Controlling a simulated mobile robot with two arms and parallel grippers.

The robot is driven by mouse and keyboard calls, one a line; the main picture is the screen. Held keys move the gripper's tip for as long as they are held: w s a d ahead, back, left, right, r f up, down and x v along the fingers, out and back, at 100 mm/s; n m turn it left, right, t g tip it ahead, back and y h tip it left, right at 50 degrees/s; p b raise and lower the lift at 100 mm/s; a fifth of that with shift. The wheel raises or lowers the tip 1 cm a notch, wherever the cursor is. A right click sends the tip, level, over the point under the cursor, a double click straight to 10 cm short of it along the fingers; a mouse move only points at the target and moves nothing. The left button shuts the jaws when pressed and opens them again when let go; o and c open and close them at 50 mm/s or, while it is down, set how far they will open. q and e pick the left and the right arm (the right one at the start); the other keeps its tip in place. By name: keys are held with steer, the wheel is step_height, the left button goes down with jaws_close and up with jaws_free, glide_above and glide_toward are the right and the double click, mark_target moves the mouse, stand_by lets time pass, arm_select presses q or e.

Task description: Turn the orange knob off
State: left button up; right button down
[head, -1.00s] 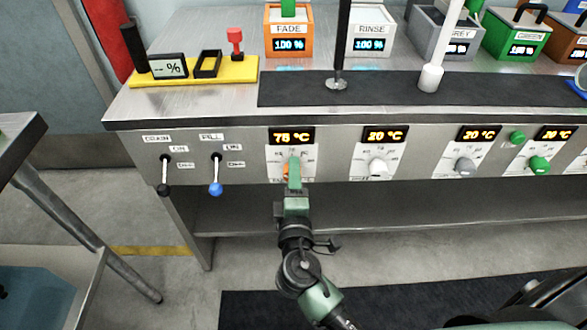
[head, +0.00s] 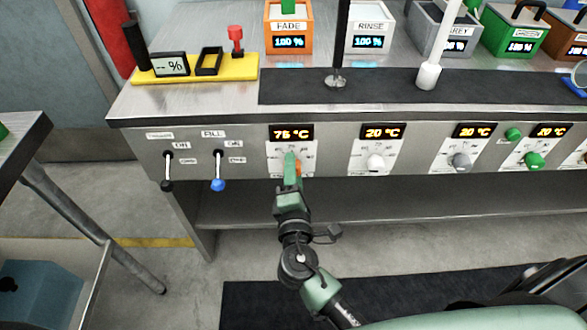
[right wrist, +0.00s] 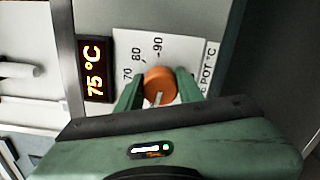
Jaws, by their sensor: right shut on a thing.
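The orange knob (right wrist: 160,87) sits on a white dial plate on the bench's front panel, with marks 70, 80 and 90 readable beside it in the right wrist view. My right gripper (right wrist: 158,90) is shut on the knob, one green finger on each side. In the head view my right gripper (head: 291,165) covers most of the knob, and a bit of orange (head: 298,169) shows at its right. The display (head: 291,132) above the dial reads 75 °C; it also shows in the right wrist view (right wrist: 95,69). My left gripper is not in view.
To the right are a white knob (head: 375,162), a grey knob (head: 461,160) and a green knob (head: 534,160). To the left are a black-tipped lever (head: 167,184) and a blue-tipped lever (head: 218,184). An open shelf (head: 350,205) lies below the panel.

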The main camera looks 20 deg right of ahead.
steer(key=c, duration=0.9)
jaws_free()
steer(key=shift+s+a+f, duration=0.1)
steer(key=shift+s, duration=0.15)
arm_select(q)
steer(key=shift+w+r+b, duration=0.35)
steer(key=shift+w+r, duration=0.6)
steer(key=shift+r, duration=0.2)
arm_select(e)
steer(key=v, duration=0.7)
steer(key=shift+s+a, duration=0.1)
steer(key=shift+s, duration=0.05)
